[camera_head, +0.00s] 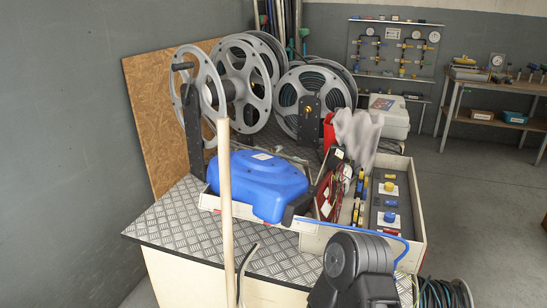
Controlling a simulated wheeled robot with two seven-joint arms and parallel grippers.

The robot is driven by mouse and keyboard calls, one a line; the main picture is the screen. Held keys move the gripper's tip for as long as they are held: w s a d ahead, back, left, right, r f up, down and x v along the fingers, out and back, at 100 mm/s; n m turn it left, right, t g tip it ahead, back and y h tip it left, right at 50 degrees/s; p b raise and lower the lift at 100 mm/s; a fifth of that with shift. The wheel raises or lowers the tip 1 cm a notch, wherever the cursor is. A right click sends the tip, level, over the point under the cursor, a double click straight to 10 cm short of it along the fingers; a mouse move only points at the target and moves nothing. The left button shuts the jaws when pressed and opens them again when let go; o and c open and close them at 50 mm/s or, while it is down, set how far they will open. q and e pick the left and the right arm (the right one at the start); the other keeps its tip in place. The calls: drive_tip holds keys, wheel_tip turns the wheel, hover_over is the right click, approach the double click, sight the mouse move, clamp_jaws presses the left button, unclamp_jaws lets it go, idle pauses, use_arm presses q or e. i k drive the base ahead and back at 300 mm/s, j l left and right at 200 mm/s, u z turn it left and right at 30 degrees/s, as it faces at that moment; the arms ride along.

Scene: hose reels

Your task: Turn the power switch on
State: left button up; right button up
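I cannot make out a power switch for certain. A wooden crate (411,240) on the bench holds a dark panel (377,207) with yellow and blue round fittings on pale plates. A yellow fitting (389,187) is farther back and a blue one (389,217) nearer; whether either is a switch I cannot tell. A blue hose reel case (258,185) sits to the left of the crate. A dark grey jointed part, probably my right arm, rises at the bottom centre-right, in front of the crate. Neither of my grippers shows.
The bench has a diamond-plate top (180,224). Large grey hose reels (240,82) stand at its back. A grey cloth (357,137) and a grey case (390,116) lie behind the crate. A wooden pole (224,200) stands upright in front. Open floor (480,220) lies to the right.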

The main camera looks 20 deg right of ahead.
sight(395, 232)
drive_tip(key=z, duration=1.55)
drive_tip(key=j+z, duration=0.15)
drive_tip(key=z, duration=0.2)
drive_tip(key=j+z, duration=0.2)
drive_tip(key=z, duration=0.15)
drive_tip(key=j+z, duration=0.3)
drive_tip(key=l, duration=0.1)
